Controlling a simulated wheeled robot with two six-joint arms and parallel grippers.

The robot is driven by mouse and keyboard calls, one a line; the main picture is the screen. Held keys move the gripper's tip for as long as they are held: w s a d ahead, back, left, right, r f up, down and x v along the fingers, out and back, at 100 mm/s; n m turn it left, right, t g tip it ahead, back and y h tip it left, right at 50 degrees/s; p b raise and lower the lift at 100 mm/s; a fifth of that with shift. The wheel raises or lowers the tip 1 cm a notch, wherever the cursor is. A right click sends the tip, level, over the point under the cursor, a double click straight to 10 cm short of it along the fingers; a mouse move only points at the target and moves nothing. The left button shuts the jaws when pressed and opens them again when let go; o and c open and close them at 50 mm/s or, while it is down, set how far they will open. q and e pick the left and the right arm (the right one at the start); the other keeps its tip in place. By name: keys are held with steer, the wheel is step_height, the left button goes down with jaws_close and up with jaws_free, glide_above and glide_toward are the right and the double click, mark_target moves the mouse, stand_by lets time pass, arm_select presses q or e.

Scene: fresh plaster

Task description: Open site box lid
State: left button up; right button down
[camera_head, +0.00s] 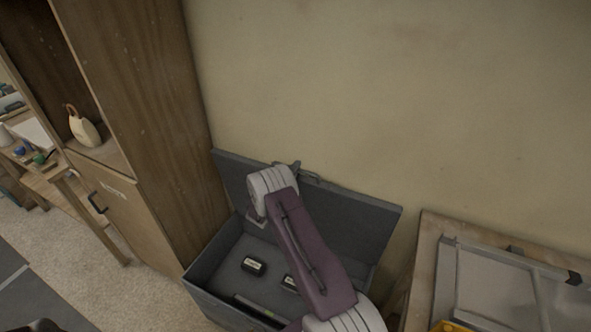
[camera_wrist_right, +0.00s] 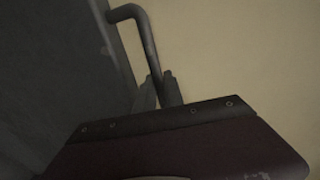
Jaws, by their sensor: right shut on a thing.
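The grey site box (camera_head: 232,283) stands on the floor against the wall, with its lid (camera_head: 352,214) raised to near upright, so the inside is visible. My right gripper (camera_head: 289,167) is at the lid's top edge, shut on the lid handle (camera_head: 312,177). In the right wrist view the bent metal handle (camera_wrist_right: 147,38) runs down to the fingertips (camera_wrist_right: 160,90), with the lid's dark face (camera_wrist_right: 55,70) at the left. My right arm hides part of the lid and the box's right interior. My left gripper is not in view.
Small dark items (camera_head: 253,265) lie inside the box. A tall wooden cabinet (camera_head: 150,120) stands close on the left. A wooden table (camera_head: 425,265) with a framed panel stands on the right. The plain wall (camera_head: 400,90) is behind the lid.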

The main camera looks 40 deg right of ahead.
stand_by(0.7)
steer(key=shift+s+a+f, duration=0.15)
steer(key=shift+a+f, duration=0.05)
steer(key=shift+a, duration=0.15)
steer(key=s+a+f+h+b, duration=0.1)
steer(key=s+a+b, duration=0.1)
steer(key=a, duration=0.4)
steer(key=s+a+f+t+b, duration=0.1)
steer(key=s+a+f+b, duration=0.1)
steer(key=s+a, duration=0.2)
steer(key=shift+s+a+f+h, duration=0.15)
steer(key=shift+a+h, duration=0.25)
steer(key=shift+a, duration=0.6)
steer(key=c, duration=1.5)
jaws_free()
